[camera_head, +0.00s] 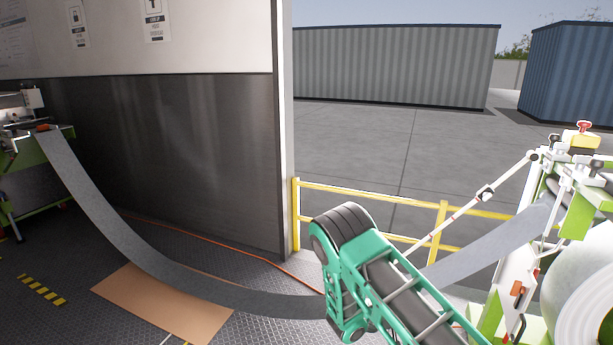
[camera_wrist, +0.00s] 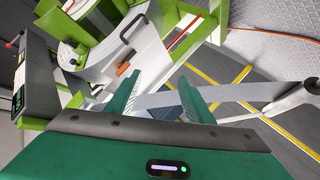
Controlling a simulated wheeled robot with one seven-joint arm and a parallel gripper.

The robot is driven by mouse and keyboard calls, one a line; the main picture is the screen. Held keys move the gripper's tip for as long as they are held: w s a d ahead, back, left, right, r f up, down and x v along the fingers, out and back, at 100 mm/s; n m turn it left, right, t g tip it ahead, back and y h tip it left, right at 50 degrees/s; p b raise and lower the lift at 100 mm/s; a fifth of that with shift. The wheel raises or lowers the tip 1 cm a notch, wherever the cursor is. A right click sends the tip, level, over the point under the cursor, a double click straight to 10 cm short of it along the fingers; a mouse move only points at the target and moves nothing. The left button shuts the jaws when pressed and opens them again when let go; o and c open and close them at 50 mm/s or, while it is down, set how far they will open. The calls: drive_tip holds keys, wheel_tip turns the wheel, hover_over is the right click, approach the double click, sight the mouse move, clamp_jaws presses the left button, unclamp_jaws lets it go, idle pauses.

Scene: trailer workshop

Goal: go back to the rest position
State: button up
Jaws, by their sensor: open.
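My gripper (camera_wrist: 162,100) shows in the wrist view as two teal fingers spread apart, with no object clearly held between them. In the head view, the teal and black part of my arm reaches in from the bottom right; my fingers cannot be made out there. Beyond the fingers in the wrist view is a white and green machine (camera_wrist: 60,22) with an orange handle (camera_wrist: 128,35). A flat grey band (camera_wrist: 240,93) runs right from behind the fingers.
A long grey strip (camera_head: 120,225) sags from the green bench machine (camera_head: 40,150) at left towards the green and white roll machine (camera_head: 500,290) at right, passing behind my arm. A yellow railing (camera_head: 370,198) crosses the doorway. A brown sheet (camera_head: 160,305) lies on the floor.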

drive_tip(key=s+d+r+m+g+y, duration=0.1)
drive_tip(key=s+d+r+g+y, duration=0.25)
drive_tip(key=s+r, duration=0.55)
drive_tip(key=s+d+r+m+g+y, duration=0.25)
drive_tip(key=s+d+r+y, duration=0.2)
drive_tip(key=s+r, duration=0.4)
drive_tip(key=s+a+r+n+y, duration=0.1)
drive_tip(key=s+a+r+y, duration=0.1)
drive_tip(key=s+r, duration=0.2)
drive_tip(key=s+a+r+n+t+y, duration=0.1)
drive_tip(key=s+a+r+y, duration=0.1)
drive_tip(key=s, duration=0.9)
drive_tip(key=s+a+r+n+y, duration=0.1)
drive_tip(key=s+a+r+n, duration=0.1)
drive_tip(key=s+r, duration=0.5)
drive_tip(key=shift+s+a+t+y, duration=0.35)
drive_tip(key=shift+a+t+y, duration=0.05)
drive_tip(key=shift+a, duration=0.3)
drive_tip(key=shift+w+f, duration=0.2)
drive_tip(key=shift+w, duration=0.45)
